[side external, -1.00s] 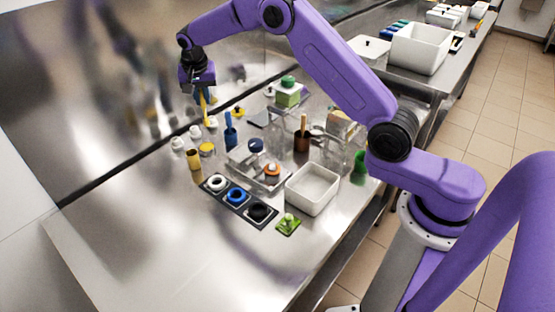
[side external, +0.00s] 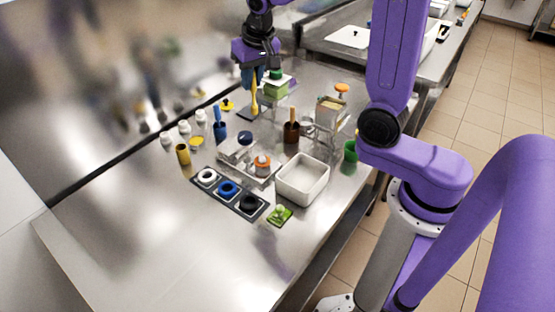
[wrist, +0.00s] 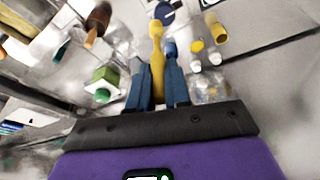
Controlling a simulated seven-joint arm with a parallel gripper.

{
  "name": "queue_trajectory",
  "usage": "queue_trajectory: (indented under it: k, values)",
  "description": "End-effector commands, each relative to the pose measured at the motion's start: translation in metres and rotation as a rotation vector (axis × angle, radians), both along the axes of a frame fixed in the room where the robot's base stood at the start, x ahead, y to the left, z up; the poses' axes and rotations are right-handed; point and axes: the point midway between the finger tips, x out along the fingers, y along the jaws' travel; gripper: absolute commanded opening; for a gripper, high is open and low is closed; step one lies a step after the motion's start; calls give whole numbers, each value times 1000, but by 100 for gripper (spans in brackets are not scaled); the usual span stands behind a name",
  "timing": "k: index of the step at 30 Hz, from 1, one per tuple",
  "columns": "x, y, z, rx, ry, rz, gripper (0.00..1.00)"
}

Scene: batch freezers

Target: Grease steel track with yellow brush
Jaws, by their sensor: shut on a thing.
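The yellow brush (side external: 254,96) hangs nearly upright from my gripper (side external: 254,76), which is shut on its handle above the back of the steel bench. In the wrist view, the yellow brush (wrist: 157,62) shows between the two blue fingers of my gripper (wrist: 156,72). The yellow cup (side external: 183,155) stands empty of a brush at the left.
A blue brush in a blue cup (side external: 219,131) and a brown-handled brush in a brown cup (side external: 291,133) stand upright. A green-topped box (side external: 276,90) is close to my gripper. A white bin (side external: 303,181) and a black ring holder (side external: 240,203) lie in front. The front-left bench is clear.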

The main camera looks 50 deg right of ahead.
Motion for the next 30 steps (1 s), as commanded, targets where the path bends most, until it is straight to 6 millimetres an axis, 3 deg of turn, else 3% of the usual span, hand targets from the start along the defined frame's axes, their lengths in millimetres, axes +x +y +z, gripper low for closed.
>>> queue_trajectory:
  k: [3,7,21,30]
  values:
    - [-11,-1,0,-1,-3,17,0]
    - [-8,1,-3,-2,-2,24,0]
    - [78,35,-34,-4,-3,13,0]
    - [96,44,-49,-5,-5,10,0]
